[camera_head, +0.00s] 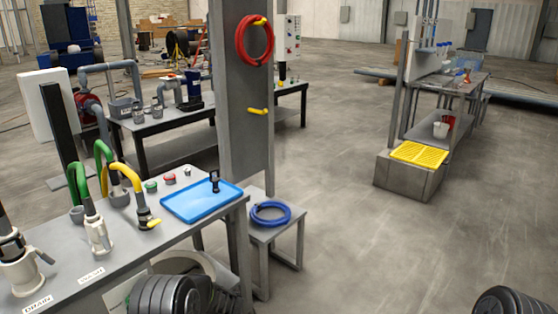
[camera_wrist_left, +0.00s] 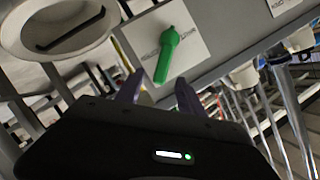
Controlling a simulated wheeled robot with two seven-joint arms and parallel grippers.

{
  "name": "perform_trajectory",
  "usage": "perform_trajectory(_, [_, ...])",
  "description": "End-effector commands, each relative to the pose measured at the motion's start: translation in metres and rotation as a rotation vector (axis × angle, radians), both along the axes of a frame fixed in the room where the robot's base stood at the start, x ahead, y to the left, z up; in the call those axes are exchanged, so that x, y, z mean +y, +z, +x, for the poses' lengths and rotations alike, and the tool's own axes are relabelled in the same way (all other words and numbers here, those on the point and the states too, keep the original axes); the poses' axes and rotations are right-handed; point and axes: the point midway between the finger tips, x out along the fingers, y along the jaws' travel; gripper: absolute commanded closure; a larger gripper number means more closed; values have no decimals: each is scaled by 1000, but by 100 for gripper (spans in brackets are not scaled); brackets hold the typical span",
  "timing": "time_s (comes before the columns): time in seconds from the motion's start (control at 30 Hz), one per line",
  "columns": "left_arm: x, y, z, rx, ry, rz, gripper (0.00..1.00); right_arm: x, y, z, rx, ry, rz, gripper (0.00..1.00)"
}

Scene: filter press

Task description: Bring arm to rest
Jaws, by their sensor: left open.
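My left gripper (camera_wrist_left: 159,90) shows in the left wrist view with its two dark fingers apart and nothing held between them. A green lever handle (camera_wrist_left: 167,56) on a white labelled plate (camera_wrist_left: 196,45) lies just beyond the fingertips, near the gap between them in the picture. Its lower end appears close to the fingers; I cannot tell whether they touch. In the head view, dark ribbed parts of my arms show at the bottom, but neither gripper is visible there. My right gripper is not in view.
A grey bench (camera_head: 110,275) carries valves, hoses and a blue tray (camera_head: 200,202). A grey post (camera_head: 243,100) holds a red hose coil (camera_head: 241,40). A blue coil (camera_head: 270,221) lies on a small stand. Open floor (camera_head: 340,190) extends right, toward a yellow grate (camera_head: 420,154).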

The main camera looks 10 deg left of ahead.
Motion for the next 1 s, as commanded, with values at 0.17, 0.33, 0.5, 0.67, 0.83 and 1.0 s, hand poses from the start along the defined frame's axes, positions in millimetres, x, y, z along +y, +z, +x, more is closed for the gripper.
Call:
perform_trajectory(0.17, [-28, -31, 21, -167, -121, -159, 55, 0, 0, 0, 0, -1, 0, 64])
perform_trajectory(0.33, [-118, -103, -4, -181, -343, -549, 55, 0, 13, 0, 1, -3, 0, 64])
perform_trajectory(0.5, [-211, -147, -98, -15, -413, -952, 55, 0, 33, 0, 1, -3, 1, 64])
perform_trajectory(0.67, [-279, -148, -212, 211, -405, -1235, 55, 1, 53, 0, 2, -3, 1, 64])
perform_trajectory(0.83, [-323, -115, -320, 445, -413, -1415, 55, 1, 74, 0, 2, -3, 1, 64])
perform_trajectory(1.0, [-337, -73, -369, 534, -442, -1483, 55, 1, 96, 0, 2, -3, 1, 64])
